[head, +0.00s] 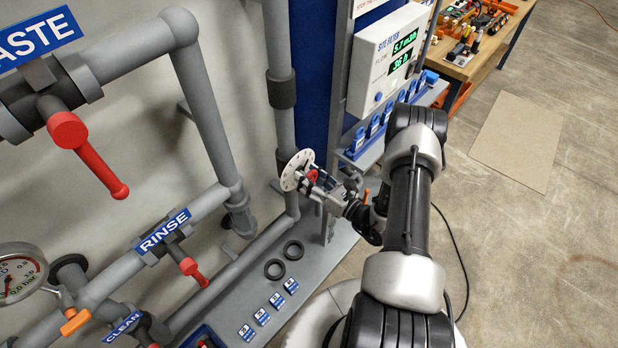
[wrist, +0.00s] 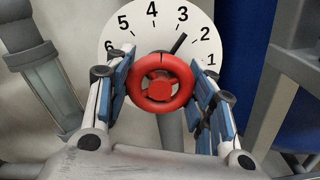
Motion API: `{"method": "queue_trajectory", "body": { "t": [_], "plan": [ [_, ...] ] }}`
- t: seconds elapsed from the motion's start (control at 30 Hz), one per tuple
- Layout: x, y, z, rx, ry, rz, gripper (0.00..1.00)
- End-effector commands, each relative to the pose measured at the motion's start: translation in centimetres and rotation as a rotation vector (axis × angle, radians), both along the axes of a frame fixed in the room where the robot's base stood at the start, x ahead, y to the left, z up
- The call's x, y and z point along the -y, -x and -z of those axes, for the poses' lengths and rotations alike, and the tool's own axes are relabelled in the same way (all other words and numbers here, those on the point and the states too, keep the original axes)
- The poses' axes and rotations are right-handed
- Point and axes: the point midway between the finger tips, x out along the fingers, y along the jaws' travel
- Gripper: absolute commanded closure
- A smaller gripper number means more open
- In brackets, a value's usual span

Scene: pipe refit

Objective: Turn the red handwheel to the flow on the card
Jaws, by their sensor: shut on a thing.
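The red handwheel (wrist: 160,98) sits in front of a white round dial (wrist: 135,35) numbered from 1 to 6. The dial's black pointer (wrist: 178,44) points between 2 and 3. My gripper (wrist: 161,88) is shut on the handwheel, with one blue-padded finger at each side of its rim. In the head view the handwheel (head: 312,177) shows as a small red patch at the dial (head: 291,172), partly covered by my gripper (head: 320,187). I cannot make out a card with a flow value.
A white display box (head: 385,60) marked SITE FILTER reads about 5.7 and 36 in green. Grey pipes with red-handled valves (head: 88,150) fill the left. Two black rings (head: 283,259) and small blue-white tags lie on the grey ledge (head: 235,290). Floor at right is mostly clear.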

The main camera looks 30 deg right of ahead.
Motion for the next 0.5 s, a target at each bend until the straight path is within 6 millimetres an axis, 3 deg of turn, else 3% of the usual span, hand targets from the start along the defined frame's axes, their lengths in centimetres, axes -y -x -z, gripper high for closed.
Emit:
{"method": "queue_trajectory", "body": {
  "t": [0.5],
  "plan": [
    [0.0,0.0,0.0,-0.158,-0.436,0.0,0.74]
  ]
}}
